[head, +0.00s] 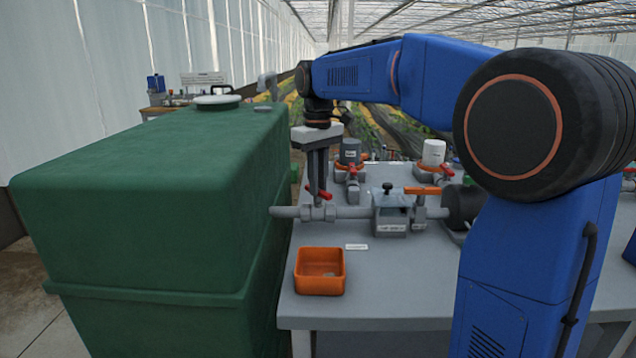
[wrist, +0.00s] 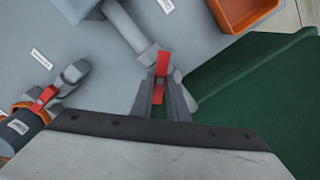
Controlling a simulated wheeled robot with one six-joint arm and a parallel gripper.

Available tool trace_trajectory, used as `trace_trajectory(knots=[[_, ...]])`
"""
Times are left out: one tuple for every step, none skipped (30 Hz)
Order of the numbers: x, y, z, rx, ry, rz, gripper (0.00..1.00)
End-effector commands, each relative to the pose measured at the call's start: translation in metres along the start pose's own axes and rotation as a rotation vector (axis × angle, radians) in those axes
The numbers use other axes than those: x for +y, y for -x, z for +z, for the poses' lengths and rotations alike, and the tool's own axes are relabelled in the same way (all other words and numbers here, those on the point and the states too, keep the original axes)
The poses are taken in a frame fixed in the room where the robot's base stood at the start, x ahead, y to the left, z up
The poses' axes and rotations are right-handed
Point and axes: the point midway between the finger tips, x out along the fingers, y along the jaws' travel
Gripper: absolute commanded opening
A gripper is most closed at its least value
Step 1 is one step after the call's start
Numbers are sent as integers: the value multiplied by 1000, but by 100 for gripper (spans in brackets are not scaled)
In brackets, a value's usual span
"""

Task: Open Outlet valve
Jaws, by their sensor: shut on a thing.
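The outlet valve (head: 318,213) sits on the grey pipe beside the green tank (head: 150,180), with a red lever handle (head: 325,195) on top. My gripper (head: 317,189) points straight down over this valve and is shut on the red handle. In the wrist view, the handle (wrist: 162,64) lies between the two fingers of my gripper (wrist: 161,100), its far end sticking out past them. There the handle lies at an angle to the pipe (wrist: 128,25). The fingers hide part of the handle.
An orange tray (head: 320,284) stands in front of the valve on the grey bench (head: 400,290). A filter block (head: 389,215) and an orange-handled valve (head: 420,197) lie along the pipe to the right. Red-handled dosing valves (head: 353,177) stand behind. The tank wall is close on the left.

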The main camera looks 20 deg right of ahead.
Motion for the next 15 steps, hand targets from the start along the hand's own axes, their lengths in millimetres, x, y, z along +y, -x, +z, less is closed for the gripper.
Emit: trace_trajectory(knots=[[0, 0, 0, 1, 44, 0, 0], [0, 0, 0, 1, 72, 0, 0], [0, 0, 0, 1, 110, 0, 0], [0, 0, 0, 1, 139, 0, 0], [0, 0, 0, 1, 167, 1, 0], [0, 0, 0, 1, 205, 1, 0], [0, 0, 0, 1, 234, 1, 0], [0, 0, 0, 1, 262, 1, 0], [0, 0, 0, 1, 300, 1, 0], [0, 0, 0, 1, 328, 1, 0], [0, 0, 0, 1, 356, 1, 0], [0, 0, 0, 1, 394, 1, 0], [0, 0, 0, 1, 421, 1, 0], [0, 0, 0, 1, 448, 1, 0], [0, 0, 0, 1, 484, 1, 0]])
